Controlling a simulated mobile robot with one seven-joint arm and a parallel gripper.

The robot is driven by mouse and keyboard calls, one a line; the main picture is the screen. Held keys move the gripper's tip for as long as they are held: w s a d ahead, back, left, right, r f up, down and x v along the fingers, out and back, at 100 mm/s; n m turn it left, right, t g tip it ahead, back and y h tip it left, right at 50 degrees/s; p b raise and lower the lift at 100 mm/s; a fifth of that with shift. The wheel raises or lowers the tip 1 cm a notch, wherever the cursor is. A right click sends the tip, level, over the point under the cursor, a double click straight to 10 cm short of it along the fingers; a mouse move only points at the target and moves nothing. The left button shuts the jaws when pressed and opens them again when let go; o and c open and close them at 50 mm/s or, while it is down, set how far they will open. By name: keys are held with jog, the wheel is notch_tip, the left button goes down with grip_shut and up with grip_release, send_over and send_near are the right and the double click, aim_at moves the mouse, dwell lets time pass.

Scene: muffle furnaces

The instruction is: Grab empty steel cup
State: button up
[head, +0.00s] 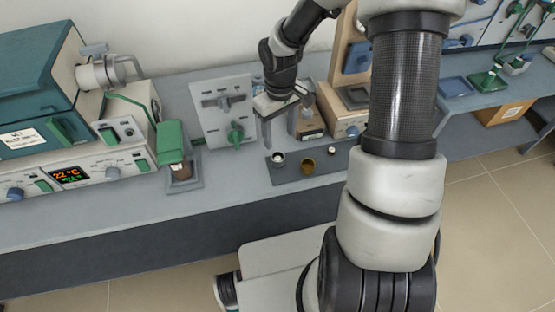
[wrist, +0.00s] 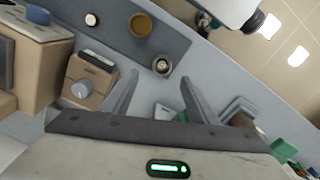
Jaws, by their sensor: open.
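A small steel cup (head: 279,158) with a pale rim stands at the left end of a dark mat (head: 292,179). In the wrist view the steel cup (wrist: 162,66) shows a silvery rim and a darker inside with a light spot, just beyond and between my fingertips. My gripper (head: 280,140) is open and empty, pointing down above the cup's end of the mat. Its two fingers also show apart in the wrist view (wrist: 160,80). The fingers look clear of the cup; the exact height gap cannot be told.
A grey panel with a green knob (head: 236,132) stands behind left. A brown-topped container (head: 181,171) and a furnace (head: 40,75) are farther left. The bench front is clear.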

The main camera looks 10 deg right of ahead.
send_over(278, 159)
jog(key=f, duration=0.4)
jog(key=shift+d+f, duration=0.15)
jog(key=shift+d, duration=0.05)
jog(key=f+b, duration=0.1)
jog(key=f, duration=0.4)
jog(key=shift+a, duration=0.2)
jog(key=c, duration=1.2)
